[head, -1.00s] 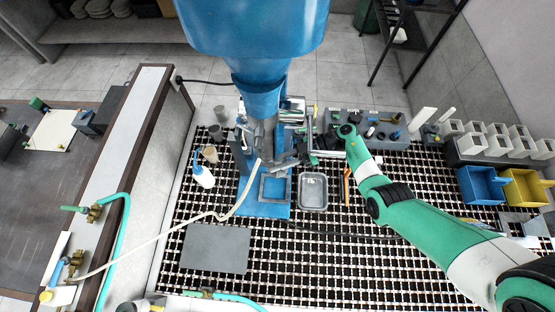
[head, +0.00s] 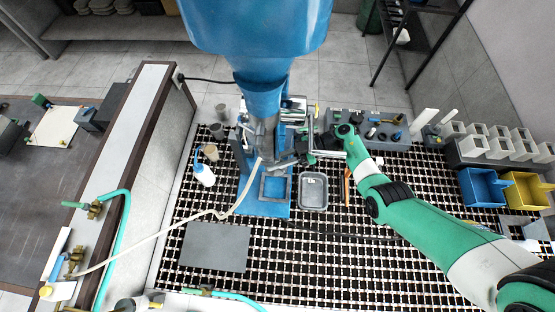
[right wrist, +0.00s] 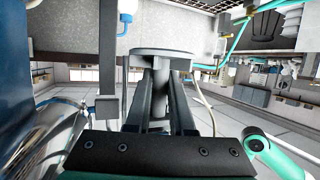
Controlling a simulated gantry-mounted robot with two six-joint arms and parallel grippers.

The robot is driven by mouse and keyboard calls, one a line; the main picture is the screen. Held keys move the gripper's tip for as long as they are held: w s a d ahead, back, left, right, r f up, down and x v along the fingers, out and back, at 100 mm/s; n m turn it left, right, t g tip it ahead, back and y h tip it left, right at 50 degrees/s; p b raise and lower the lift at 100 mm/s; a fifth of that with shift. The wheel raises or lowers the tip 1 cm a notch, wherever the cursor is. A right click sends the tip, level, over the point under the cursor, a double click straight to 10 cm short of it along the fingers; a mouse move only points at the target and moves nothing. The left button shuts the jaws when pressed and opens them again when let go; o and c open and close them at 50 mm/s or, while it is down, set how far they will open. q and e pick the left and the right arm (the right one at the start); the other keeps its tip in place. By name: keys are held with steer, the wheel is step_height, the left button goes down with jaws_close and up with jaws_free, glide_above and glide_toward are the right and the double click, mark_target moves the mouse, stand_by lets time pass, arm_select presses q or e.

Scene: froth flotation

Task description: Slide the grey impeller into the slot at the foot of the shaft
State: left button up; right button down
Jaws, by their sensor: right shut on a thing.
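My right gripper (head: 310,154) reaches in from the right to the blue flotation machine (head: 262,100). In the right wrist view its two dark fingers (right wrist: 158,84) are shut on the grey impeller (right wrist: 164,52), a flat round piece held at the fingertips. A grey upright post (right wrist: 107,55) stands left of the impeller in that view, with a gap between them; I cannot tell whether it is the shaft. The slot at the shaft's foot cannot be made out. In the head view the impeller is too small and crowded to tell apart. My left gripper is not in view.
A metal tray (head: 313,190) lies right of the machine's blue base (head: 262,208). A white hose (head: 205,214) runs to the machine from the left. A grey block with small parts (head: 368,125) stands behind. The front right of the grid mat (head: 340,265) is clear.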

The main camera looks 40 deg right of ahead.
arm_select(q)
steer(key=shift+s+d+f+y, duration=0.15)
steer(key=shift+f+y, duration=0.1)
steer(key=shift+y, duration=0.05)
arm_select(e)
steer(key=shift+w+a, duration=0.25)
steer(key=shift+a, duration=0.05)
steer(key=c, duration=0.7)
jaws_free()
